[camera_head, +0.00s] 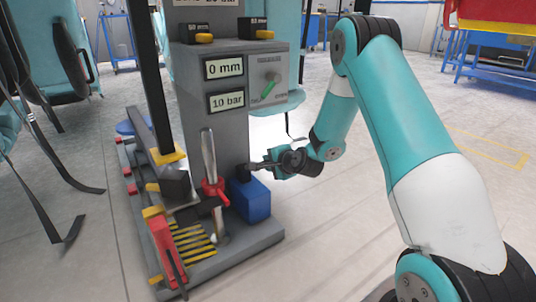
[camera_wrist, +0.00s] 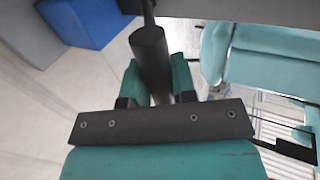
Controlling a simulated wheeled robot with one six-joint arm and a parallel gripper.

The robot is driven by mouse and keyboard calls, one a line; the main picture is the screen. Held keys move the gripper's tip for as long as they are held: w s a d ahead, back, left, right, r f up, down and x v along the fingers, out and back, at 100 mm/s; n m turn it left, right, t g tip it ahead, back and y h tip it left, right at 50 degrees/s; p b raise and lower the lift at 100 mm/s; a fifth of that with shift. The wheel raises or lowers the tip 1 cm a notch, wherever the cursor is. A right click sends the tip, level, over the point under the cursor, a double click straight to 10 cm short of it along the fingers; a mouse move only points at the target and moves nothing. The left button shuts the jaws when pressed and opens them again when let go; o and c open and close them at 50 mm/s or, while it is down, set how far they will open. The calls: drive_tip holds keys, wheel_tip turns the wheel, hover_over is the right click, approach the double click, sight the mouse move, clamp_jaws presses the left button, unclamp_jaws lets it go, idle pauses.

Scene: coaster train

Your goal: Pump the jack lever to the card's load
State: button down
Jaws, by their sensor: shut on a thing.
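My gripper (camera_head: 262,165) is at the right side of the grey jack stand, above a blue box (camera_head: 252,203). In the wrist view the gripper (camera_wrist: 156,80) has its teal fingers shut on the dark round handle of the jack lever (camera_wrist: 149,48). A thinner dark rod runs on from the handle towards the top edge. In the head view the lever is small and mostly hidden by the gripper. The stand's displays read "0 mm" (camera_head: 224,67) and "10 bar" (camera_head: 227,101). A card at the top (camera_head: 207,3) is cut off by the picture edge.
A silver rod with a red collar (camera_head: 209,155) and a red block (camera_head: 166,250) stand on the base plate. Teal seats (camera_head: 48,50) are at left. The floor at right is largely clear beyond my arm.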

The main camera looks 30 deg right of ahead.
drive_tip(key=f, duration=0.1)
drive_tip(key=s+f, duration=0.1)
drive_tip(key=shift+s+d+f, duration=0.1)
drive_tip(key=shift+s+f, duration=0.1)
drive_tip(key=shift+f, duration=0.1)
drive_tip(key=c, duration=0.8)
unclamp_jaws()
drive_tip(key=shift+r, duration=0.1)
